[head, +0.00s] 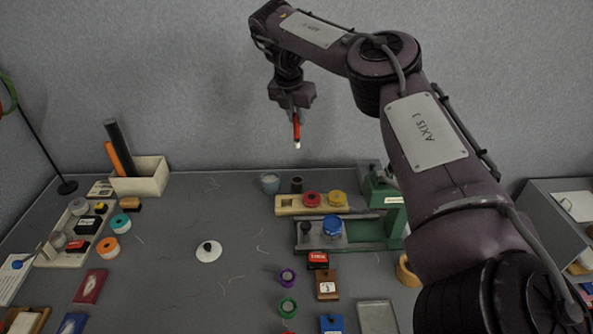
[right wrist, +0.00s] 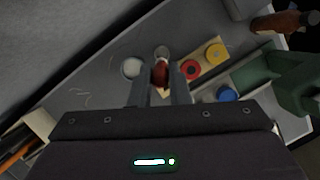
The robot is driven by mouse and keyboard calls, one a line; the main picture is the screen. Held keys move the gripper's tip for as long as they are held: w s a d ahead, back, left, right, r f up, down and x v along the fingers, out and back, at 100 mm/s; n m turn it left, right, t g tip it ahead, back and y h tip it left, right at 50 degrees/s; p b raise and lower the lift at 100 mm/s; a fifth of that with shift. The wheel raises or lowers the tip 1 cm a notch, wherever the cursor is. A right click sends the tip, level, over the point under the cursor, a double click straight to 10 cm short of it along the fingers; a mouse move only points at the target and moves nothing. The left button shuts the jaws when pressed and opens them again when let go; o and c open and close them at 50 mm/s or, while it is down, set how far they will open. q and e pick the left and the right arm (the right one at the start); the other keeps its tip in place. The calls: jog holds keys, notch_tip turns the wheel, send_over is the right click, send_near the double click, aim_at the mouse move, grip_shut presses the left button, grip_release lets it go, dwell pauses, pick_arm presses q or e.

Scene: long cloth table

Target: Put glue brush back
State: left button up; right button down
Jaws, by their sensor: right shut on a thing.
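The glue brush (head: 297,130) has a red handle and a pale tip that points down. My right gripper (head: 295,110) is shut on its handle and holds it upright in the air, high above the back of the table. In the right wrist view the red handle (right wrist: 160,75) sits between the two fingers. Below it at the table's back stand a glass jar (head: 270,183) with a pale inside and a small dark cup (head: 297,184). In the right wrist view the jar (right wrist: 132,68) and cup (right wrist: 161,52) lie just beyond the fingertips. My left gripper is out of view.
A wooden rack (head: 285,205) with red and yellow lids stands right of the jar, before a green press (head: 380,188). A white lidded disc (head: 208,251) lies mid-table. A cream box (head: 150,178) with rolls stands at the left back.

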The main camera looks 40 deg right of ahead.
notch_tip(320, 180, down, 8)
jog(key=b, duration=0.2)
jog(key=shift+d+f+b, duration=0.15)
jog(key=shift+f+b, duration=0.1)
jog(key=shift+b, duration=0.15)
notch_tip(320, 180, down, 4)
jog(key=shift+p, duration=0.4)
notch_tip(320, 180, down, 4)
jog(key=shift+w+f, duration=0.1)
jog(key=shift+f, duration=0.1)
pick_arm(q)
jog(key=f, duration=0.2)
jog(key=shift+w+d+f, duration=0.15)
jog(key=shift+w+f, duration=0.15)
pick_arm(e)
jog(key=c, duration=1.4)
grip_release()
jog(key=shift+o, duration=0.2)
jog(key=shift+r, duration=0.1)
jog(key=p, duration=0.1)
send_near(295, 147)
notch_tip(295, 147, down, 5)
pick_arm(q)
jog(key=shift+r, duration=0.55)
pick_arm(e)
jog(key=shift+d+r, duration=0.15)
